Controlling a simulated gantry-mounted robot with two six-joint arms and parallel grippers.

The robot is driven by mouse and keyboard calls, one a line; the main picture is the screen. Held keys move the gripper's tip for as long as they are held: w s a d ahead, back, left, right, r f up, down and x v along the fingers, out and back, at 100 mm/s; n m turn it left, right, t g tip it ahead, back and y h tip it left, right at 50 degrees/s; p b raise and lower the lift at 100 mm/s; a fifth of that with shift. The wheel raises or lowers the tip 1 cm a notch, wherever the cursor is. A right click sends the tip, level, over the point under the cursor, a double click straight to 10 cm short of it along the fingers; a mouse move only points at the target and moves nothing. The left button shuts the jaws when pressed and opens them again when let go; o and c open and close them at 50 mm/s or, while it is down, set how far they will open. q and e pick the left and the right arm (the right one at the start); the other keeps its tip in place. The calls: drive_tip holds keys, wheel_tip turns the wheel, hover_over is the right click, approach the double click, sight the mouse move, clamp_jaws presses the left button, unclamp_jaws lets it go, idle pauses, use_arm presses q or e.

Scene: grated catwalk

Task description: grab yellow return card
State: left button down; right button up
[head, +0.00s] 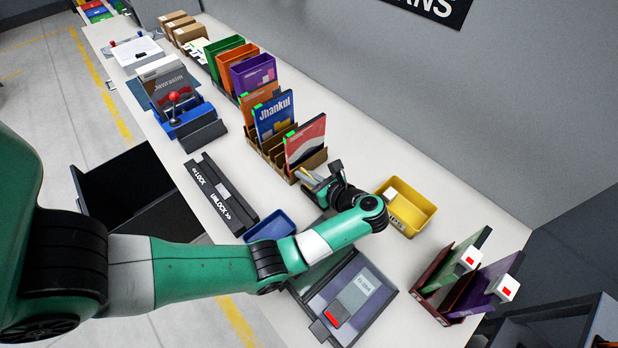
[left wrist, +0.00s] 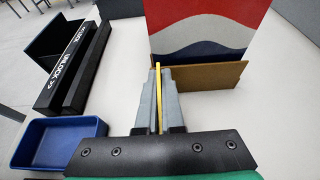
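The yellow return card shows edge-on as a thin upright yellow strip in the left wrist view (left wrist: 158,95). My left gripper (left wrist: 158,100) has its two grey fingers close on either side of the card and looks shut on it. In the head view my left gripper (head: 318,182) is at the near end of the cardboard rack (head: 312,163), and the card is mostly hidden there. A red, white and blue game case (head: 306,142) stands in the rack just beyond the fingers. My right gripper is not in view.
A yellow bin (head: 409,203) stands right of the gripper. A blue tray (head: 269,226) and the black lock/unlock bar (head: 222,193) lie to the left. An open grey case (head: 385,313) is in front. Green and purple cases stand in a dark red rack (head: 437,302).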

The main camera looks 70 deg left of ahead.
use_arm(q)
drive_tip(key=s+a+r+p, duration=0.1)
drive_tip(key=s+r+p, duration=0.1)
drive_tip(key=s+r, duration=0.2)
drive_tip(key=s+a+r+p, duration=0.1)
drive_tip(key=s+r, duration=0.3)
drive_tip(key=s, duration=0.5)
drive_tip(key=shift+a+r+p, duration=0.2)
drive_tip(key=shift+r+p, duration=0.15)
drive_tip(key=shift+p, duration=0.1)
